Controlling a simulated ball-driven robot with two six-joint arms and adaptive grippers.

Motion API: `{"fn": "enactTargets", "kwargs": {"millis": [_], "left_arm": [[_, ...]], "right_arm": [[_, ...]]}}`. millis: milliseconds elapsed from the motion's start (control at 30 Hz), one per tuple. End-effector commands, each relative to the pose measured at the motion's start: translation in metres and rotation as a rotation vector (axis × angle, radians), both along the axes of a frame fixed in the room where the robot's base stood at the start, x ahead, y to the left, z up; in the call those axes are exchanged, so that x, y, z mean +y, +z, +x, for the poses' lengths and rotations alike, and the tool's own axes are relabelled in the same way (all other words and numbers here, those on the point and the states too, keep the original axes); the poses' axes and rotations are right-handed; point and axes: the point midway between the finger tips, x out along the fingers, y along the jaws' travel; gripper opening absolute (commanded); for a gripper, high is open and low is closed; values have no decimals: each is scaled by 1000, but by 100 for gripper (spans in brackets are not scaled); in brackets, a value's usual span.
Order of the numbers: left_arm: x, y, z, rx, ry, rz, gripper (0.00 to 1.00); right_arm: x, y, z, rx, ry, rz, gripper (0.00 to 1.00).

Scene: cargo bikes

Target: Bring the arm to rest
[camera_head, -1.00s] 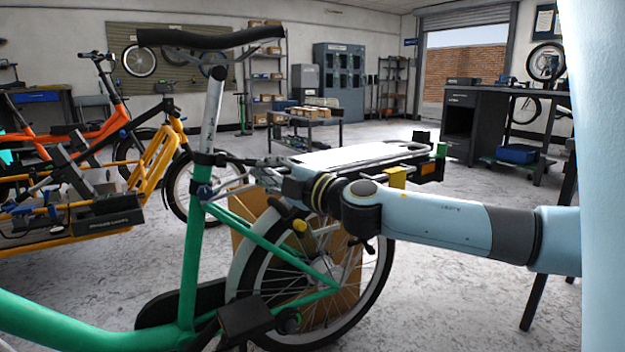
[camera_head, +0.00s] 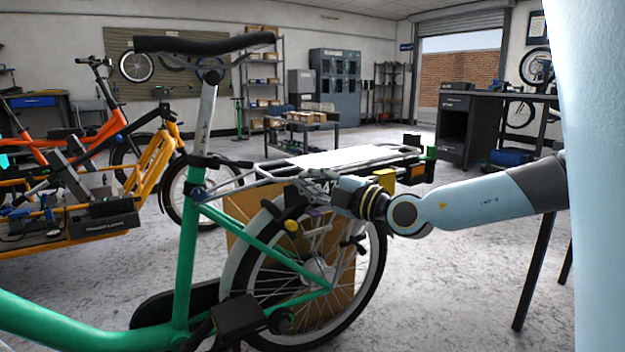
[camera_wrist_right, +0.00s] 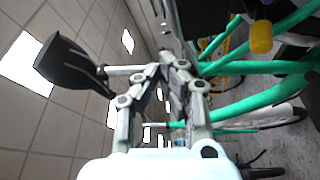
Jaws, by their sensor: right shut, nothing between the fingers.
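My right arm comes in from the right in the head view. Its gripper (camera_head: 312,183) is beside the rear rack (camera_head: 345,156) of the green cargo bike (camera_head: 187,255), just above the rear wheel. The head view does not show clearly whether it touches the rack. In the wrist view the right gripper's (camera_wrist_right: 173,62) fingers come together with nothing between them. The black saddle (camera_wrist_right: 68,68) shows there to the left of the fingers, and green frame tubes (camera_wrist_right: 255,100) show to the right. My left gripper is not in view.
An orange cargo bike (camera_head: 72,150) and a yellow-framed one (camera_head: 152,165) stand at the left. A low table with boxes (camera_head: 305,125) is behind the rack. A dark workbench (camera_head: 455,135) stands at the right. Open floor (camera_head: 440,290) lies right of the rear wheel.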

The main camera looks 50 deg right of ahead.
Motion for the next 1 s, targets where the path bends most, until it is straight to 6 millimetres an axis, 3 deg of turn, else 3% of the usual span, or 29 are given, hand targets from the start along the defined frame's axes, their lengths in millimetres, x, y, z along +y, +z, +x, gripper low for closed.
{"fn": "enactTargets", "kwargs": {"millis": [733,867,1000], "left_arm": [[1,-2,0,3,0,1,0],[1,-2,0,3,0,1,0],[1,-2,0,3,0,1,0]], "right_arm": [[-5,-5,-5,7,-1,5,0],[0,-38,-29,37,-49,94,0],[16,-90,-83,71,-252,454,0]]}}
